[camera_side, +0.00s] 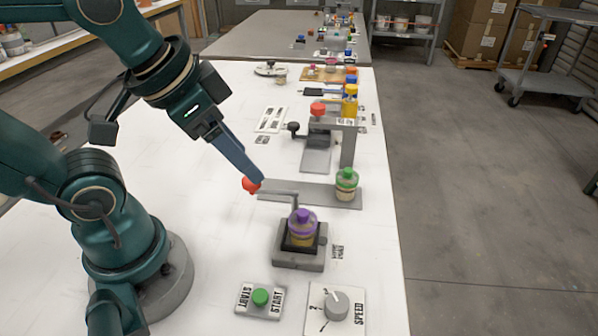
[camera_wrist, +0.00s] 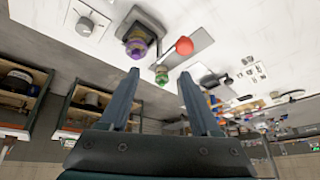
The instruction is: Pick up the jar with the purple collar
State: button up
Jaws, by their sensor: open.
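The jar with the purple collar (camera_side: 302,224) stands upright in a dark square holder on a grey base (camera_side: 299,257) in the side view. A purple cap tops it. In the wrist view the jar (camera_wrist: 136,46) shows near the top, left of the fingers. My gripper (camera_side: 256,184) is above and to the left of the jar in the side view, beyond it along the table. The gripper is clear of the jar.
A green-collared jar (camera_side: 346,184) stands on a grey bar (camera_side: 325,194) behind the purple one. A red ball (camera_side: 251,185) shows by my fingertips. A green START button (camera_side: 260,297) and a SPEED dial (camera_side: 336,305) lie in front. A grey frame (camera_side: 347,145) stands farther back.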

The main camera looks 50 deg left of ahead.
aim_at(303, 212)
jog(key=w+d+f+m+g, duration=0.1)
jog(key=w+f, duration=0.1)
jog(key=w+d+f+m+g, duration=0.3)
jog(key=w+f+m+g, duration=0.1)
jog(key=f, duration=0.1)
jog(key=shift+w+d, duration=0.4)
jog(key=shift+s+d+f+g, duration=0.15)
jog(key=shift+f+g, duration=0.15)
jog(key=shift+f, duration=2.5)
jog(key=c, duration=1)
grip_shut()
jog(key=shift+r, duration=0.15)
